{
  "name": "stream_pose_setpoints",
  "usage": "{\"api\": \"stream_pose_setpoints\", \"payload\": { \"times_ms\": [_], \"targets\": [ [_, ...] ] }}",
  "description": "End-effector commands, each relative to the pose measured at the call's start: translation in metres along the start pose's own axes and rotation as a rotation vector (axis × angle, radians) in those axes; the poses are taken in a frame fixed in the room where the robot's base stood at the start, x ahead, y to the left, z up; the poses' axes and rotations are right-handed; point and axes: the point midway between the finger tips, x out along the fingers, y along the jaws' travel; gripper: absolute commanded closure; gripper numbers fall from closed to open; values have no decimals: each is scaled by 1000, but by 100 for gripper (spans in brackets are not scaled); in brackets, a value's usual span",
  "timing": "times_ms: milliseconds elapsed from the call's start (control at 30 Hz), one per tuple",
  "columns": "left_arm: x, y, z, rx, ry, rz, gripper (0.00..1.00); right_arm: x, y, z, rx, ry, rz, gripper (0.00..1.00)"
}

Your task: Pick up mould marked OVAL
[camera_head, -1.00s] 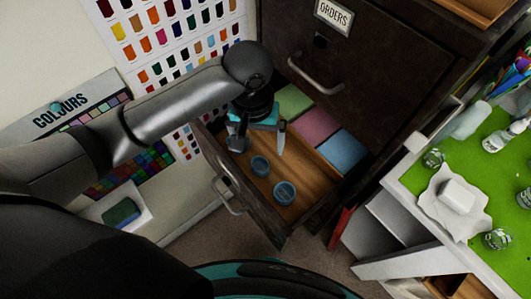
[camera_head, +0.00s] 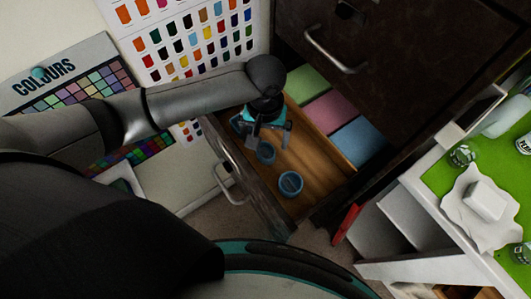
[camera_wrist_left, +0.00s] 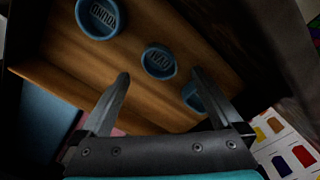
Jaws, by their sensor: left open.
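Several small blue moulds lie in an open wooden drawer. In the left wrist view, the mould whose upside-down letters look like OVAL (camera_wrist_left: 158,62) lies just beyond and between my open fingertips (camera_wrist_left: 160,76). The mould that seems marked ROUND (camera_wrist_left: 100,18) is at the top left. A third blue mould (camera_wrist_left: 190,97) is partly hidden behind the right-hand finger, its marking unreadable. In the head view my left gripper (camera_head: 265,138) is over the drawer, empty, near one blue mould (camera_head: 265,154); another mould (camera_head: 291,184) lies closer to the drawer front. My right gripper is not in view.
The drawer (camera_head: 318,165) has a front wall with a handle (camera_head: 229,180). A dark cabinet (camera_head: 400,60) stands behind. A green-topped bench (camera_head: 440,178) with jars is at the right.

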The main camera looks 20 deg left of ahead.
Motion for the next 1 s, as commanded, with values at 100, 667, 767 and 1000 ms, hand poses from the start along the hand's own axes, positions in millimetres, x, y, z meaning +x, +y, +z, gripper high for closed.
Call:
{"api": "stream_pose_setpoints", "payload": {
  "times_ms": [100,667,767,1000],
  "targets": [
    [16,0,0,-1,-2,-2,0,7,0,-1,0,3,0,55],
    [50,0,0,1,1,-1,4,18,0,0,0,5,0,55],
    [50,0,0,1,1,-1,15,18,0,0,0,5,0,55],
    [50,0,0,1,1,-1,42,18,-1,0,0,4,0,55]
  ]
}}
